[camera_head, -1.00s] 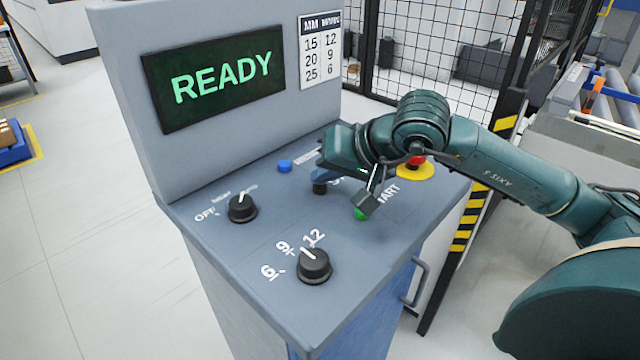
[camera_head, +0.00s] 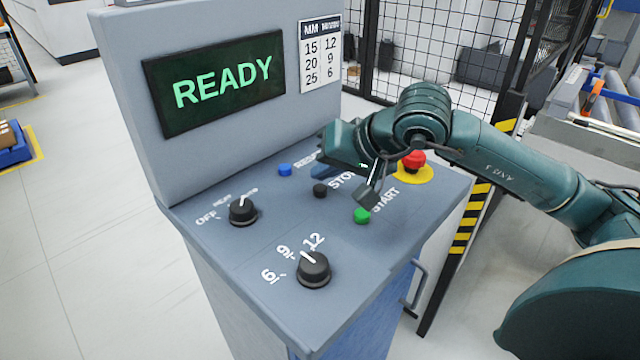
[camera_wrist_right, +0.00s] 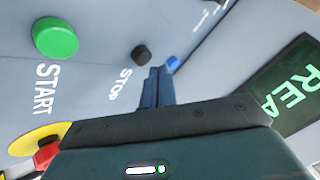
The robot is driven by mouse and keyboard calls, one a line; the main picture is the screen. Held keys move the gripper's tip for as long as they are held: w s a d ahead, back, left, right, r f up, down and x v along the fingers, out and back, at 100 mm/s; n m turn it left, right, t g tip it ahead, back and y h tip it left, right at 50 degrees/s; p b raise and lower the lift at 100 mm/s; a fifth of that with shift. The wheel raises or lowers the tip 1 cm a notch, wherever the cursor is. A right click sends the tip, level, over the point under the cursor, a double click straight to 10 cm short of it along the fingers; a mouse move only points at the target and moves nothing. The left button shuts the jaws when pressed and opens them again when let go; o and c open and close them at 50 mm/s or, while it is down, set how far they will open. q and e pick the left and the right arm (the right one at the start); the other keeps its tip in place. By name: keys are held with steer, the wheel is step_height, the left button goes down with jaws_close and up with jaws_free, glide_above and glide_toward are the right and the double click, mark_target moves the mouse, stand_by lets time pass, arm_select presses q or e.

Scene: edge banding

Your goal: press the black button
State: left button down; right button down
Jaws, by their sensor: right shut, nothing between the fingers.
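The black button (camera_head: 320,190) sits on the sloped grey console top beside the word STOP, between the blue and green buttons. It also shows in the right wrist view (camera_wrist_right: 141,55), to the left of the fingertips. My right gripper (camera_head: 322,172) is above the panel, just behind and above the black button, apart from it. In the right wrist view its blue fingers (camera_wrist_right: 158,88) are closed together with nothing between them. My left gripper is not in view.
A blue button (camera_head: 285,170), a green START button (camera_head: 362,215) and a red emergency stop (camera_head: 413,160) on a yellow base are close by. Two black knobs (camera_head: 243,210) (camera_head: 314,268) sit nearer the front. The READY screen (camera_head: 215,80) stands upright behind.

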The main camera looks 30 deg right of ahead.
mark_target(325, 192)
steer(key=shift+r, duration=0.1)
steer(key=shift+r+p, duration=1.55)
steer(key=shift+r, duration=0.85)
